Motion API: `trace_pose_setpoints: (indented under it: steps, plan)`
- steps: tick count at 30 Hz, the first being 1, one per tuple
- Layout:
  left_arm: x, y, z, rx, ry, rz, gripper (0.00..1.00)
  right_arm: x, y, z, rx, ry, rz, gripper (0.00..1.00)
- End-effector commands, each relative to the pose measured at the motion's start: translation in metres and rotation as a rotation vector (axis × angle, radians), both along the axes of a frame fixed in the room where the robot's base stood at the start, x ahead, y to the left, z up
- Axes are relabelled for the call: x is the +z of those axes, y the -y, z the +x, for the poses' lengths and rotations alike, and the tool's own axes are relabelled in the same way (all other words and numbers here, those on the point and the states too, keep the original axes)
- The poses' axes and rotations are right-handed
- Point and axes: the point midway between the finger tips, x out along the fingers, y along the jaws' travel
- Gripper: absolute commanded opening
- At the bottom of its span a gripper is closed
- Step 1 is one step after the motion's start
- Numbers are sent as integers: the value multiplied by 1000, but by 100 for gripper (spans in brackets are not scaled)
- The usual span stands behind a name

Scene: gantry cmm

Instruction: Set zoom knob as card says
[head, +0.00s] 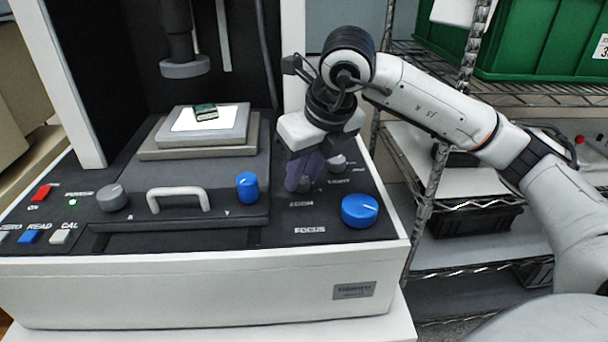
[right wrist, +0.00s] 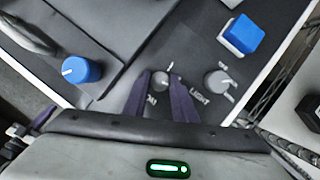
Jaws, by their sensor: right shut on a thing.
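My right gripper (head: 303,175) reaches down over the console's right side, its purple fingers at the zoom knob. In the right wrist view the fingers (right wrist: 160,98) are on either side of the small grey zoom knob (right wrist: 160,83), and the gripper is shut on it. A white mark near the knob's top points up and slightly right in that view. In the head view the fingers mostly hide the knob, above the ZOOM label. No readable setting card is in view. My left gripper is not in view.
The grey light knob (right wrist: 222,82) is close beside the fingers. The large blue focus knob (head: 360,210) is in front, and another blue knob (head: 247,187) is left. A stage (head: 205,140) holds a small green part (head: 205,112). Wire shelving (head: 480,215) stands right.

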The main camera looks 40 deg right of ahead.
Motion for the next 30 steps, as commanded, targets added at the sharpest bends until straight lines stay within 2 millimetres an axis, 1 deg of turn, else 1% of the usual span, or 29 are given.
trace_pose_setpoints:
  steps: [6,13,21,30]
  plan:
    - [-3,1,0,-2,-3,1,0,1,-2,1,-166,4,2,2]
    - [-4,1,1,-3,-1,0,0,1,-2,1,-286,4,3,2]
    - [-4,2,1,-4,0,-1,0,1,-2,1,-348,2,2,2]
    - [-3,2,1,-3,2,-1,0,1,-2,1,-355,2,2,2]
